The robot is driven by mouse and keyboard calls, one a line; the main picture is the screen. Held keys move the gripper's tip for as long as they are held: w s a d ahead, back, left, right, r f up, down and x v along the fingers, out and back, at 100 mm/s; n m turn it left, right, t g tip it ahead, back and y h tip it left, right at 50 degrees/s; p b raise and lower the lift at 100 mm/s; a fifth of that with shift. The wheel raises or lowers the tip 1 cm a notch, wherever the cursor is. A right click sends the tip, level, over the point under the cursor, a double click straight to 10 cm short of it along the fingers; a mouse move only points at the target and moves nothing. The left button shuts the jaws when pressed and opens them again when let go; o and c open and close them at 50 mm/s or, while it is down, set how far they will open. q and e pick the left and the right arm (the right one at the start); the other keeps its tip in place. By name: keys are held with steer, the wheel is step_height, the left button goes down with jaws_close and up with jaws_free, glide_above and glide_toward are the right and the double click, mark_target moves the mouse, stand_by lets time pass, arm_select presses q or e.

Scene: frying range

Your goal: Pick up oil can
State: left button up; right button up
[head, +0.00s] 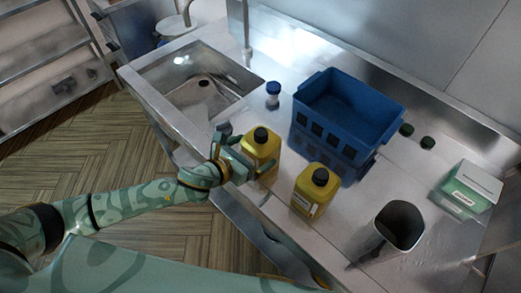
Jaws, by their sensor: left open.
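Two yellow oil cans with black caps stand upright on the steel counter. The left oil can (264,148) is right at my left gripper (241,150). My left gripper is open, with its fingers beside this can; I cannot tell whether they touch it. The lower part of the can is partly hidden by the gripper. The right oil can (313,193) stands apart, nearer the counter's front edge, with a pale label on its side. My right gripper is not in view.
A blue crate (352,98) stands behind the cans. A small blue-capped bottle (273,95) is near the sink (200,85). A grey metal jug (398,226) and a green-white box (467,189) stand to the right. Two dark green lids lie right of the crate.

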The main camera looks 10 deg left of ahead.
mark_target(256, 141)
arm_select(q)
steer(key=x, duration=0.4)
steer(key=shift+w+b, duration=0.2)
steer(key=shift+b, duration=0.1)
steer(key=shift+w+d+f, duration=0.1)
steer(key=c, duration=1.1)
steer(key=shift+r, duration=0.7)
step_height(256, 141, up, 3)
steer(key=shift+f+p, duration=0.1)
steer(key=shift+p, duration=0.8)
steer(key=s+r+p, duration=0.1)
steer(key=s+r, duration=0.2)
steer(key=s, duration=0.1)
steer(key=s+r+p, duration=0.1)
steer(key=s+r, duration=0.2)
steer(key=s, duration=0.2)
steer(key=s+r+p, duration=0.1)
steer(key=s+r, duration=0.2)
steer(key=s, duration=0.2)
steer(key=shift+s, duration=0.15)
